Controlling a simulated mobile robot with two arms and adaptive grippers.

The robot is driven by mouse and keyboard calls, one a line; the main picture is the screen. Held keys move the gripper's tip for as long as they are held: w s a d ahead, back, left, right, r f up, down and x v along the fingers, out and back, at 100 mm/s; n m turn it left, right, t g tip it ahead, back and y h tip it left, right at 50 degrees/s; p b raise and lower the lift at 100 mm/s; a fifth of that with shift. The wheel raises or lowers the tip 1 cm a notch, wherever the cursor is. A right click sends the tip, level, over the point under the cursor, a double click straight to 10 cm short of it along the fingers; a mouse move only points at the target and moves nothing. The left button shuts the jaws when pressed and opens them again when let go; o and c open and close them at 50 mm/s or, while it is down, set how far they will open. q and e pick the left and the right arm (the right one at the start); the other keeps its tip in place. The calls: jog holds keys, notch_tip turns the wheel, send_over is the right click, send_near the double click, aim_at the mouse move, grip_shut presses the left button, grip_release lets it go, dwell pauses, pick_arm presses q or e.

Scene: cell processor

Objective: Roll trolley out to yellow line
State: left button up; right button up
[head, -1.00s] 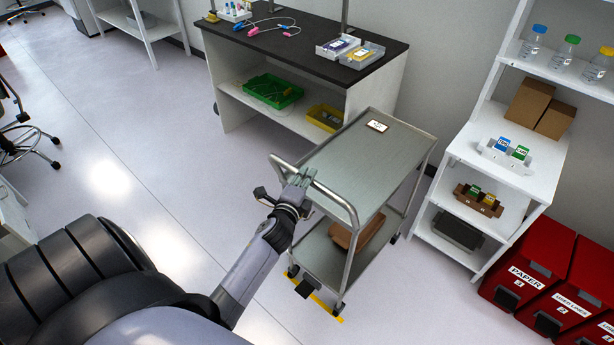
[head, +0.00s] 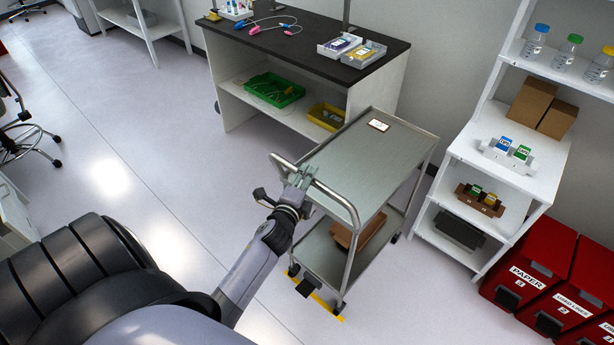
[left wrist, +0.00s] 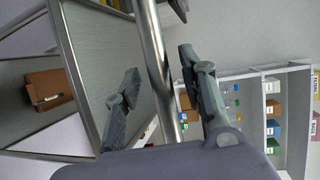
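The grey metal trolley (head: 350,165) stands beside the dark-topped bench. Its tubular push handle (head: 338,196) is at the near end, toward me. A yellow line (head: 329,308) shows on the floor at the trolley's near wheels, partly covered by them. My left gripper (head: 301,177) is at the handle. In the left wrist view the handle bar (left wrist: 154,50) passes between the two spread fingers of the gripper (left wrist: 159,68), with gaps visible on both sides. My right gripper is not in view.
A brown item (head: 368,233) lies on the trolley's lower shelf and a small label (head: 378,126) on its top. The bench (head: 290,45) is behind, white shelves (head: 460,150) and red bins (head: 530,285) to the right. Floor (head: 150,150) to the left is clear.

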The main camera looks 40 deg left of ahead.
pick_arm(q)
jog(key=v, duration=1.1)
